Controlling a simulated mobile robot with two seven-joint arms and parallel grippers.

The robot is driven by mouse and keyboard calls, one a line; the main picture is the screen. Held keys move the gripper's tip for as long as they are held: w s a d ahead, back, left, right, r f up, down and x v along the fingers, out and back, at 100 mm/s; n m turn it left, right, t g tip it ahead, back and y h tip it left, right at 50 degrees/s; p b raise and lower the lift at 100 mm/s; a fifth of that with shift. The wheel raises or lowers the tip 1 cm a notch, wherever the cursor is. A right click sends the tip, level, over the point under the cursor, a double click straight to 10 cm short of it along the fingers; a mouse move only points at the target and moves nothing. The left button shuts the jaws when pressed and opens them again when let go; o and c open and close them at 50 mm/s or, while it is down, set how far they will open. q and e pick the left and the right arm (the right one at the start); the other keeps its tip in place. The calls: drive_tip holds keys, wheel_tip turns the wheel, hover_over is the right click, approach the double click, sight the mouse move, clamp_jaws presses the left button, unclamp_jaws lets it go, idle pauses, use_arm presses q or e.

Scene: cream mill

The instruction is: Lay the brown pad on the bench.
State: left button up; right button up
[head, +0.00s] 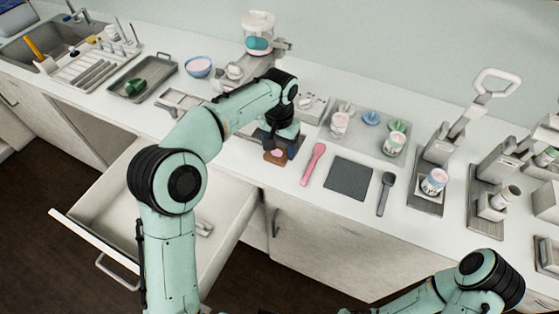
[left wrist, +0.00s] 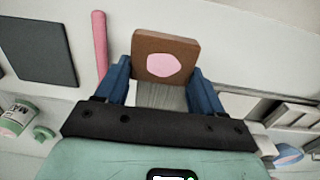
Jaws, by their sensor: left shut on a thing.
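The brown pad (head: 275,158), a small square block with a pink round patch on its face, is at the front edge of the bench (head: 225,152) in the head view. My left gripper (head: 279,146) is shut on it from above, with dark blue fingers at its sides. In the left wrist view the brown pad (left wrist: 180,44) sits between the two blue fingertips (left wrist: 162,68). Whether it touches the bench surface I cannot tell. My right arm shows at the bottom right of the head view; its gripper is out of frame.
Right of the pad lie a pink spatula (head: 313,163), a dark grey mat (head: 349,178) and a dark spoon (head: 385,193). A grey tray (head: 350,148) with cups stands behind. An open drawer (head: 118,228) juts out below the bench at left. Machines stand at right.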

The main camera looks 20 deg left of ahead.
sight(280, 160)
use_arm(q)
wheel_tip(280, 160, down, 6)
drive_tip(key=shift+r+b, duration=0.1)
drive_tip(key=shift+b, duration=0.3)
use_arm(e)
drive_tip(key=shift+s+f, duration=0.3)
drive_tip(key=shift+f, duration=0.2)
use_arm(q)
drive_tip(key=shift+f, duration=0.2)
drive_tip(key=o, duration=0.9)
drive_tip(key=shift+o, duration=0.2)
drive_tip(key=shift+r, duration=0.1)
wheel_tip(280, 160, up, 12)
drive_tip(key=shift+r+p, duration=0.15)
drive_tip(key=shift+p, duration=0.95)
use_arm(e)
drive_tip(key=w+r, duration=0.1)
drive_tip(key=r, duration=0.1)
drive_tip(key=shift+w+r, duration=0.35)
drive_tip(key=shift+r, duration=0.05)
